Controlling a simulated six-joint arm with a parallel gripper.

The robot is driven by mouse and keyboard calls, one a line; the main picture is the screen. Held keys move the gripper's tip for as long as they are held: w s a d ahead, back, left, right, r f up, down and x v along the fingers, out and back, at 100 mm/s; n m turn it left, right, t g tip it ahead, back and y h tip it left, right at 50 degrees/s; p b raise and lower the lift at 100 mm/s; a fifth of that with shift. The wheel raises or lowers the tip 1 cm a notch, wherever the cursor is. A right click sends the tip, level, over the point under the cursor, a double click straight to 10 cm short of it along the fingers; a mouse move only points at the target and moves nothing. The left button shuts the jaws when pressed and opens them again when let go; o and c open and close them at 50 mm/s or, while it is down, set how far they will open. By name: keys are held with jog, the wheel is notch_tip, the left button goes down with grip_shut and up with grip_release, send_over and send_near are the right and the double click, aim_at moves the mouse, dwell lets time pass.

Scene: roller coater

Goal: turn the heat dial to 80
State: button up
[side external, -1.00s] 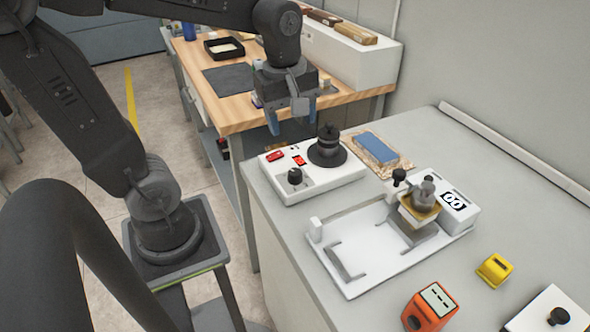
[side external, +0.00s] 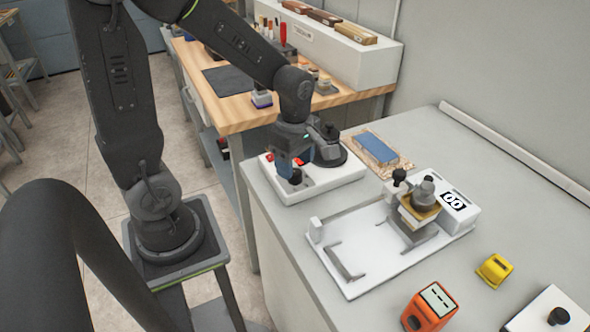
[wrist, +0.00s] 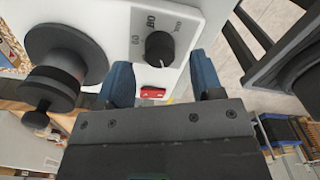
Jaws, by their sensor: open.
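The heat dial (wrist: 160,47) is a black round knob on a white control box (wrist: 205,14), with small printed numbers around it that are hard to read. In the side view the dial (side external: 296,178) shows just below my gripper (side external: 291,163). In the wrist view my gripper (wrist: 162,75) has two blue fingers spread apart, with the dial between and just beyond their tips. The fingers do not appear closed on the dial. I cannot tell the dial's exact setting.
A black round unit with a knob (wrist: 62,62) stands on the same box, close beside my gripper. A red switch (wrist: 153,92) lies near the fingers. A blue block (side external: 376,147) and a white coater base (side external: 370,275) are to the right.

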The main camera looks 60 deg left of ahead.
jog(key=shift+f, duration=1.4)
jog(key=c, duration=0.9)
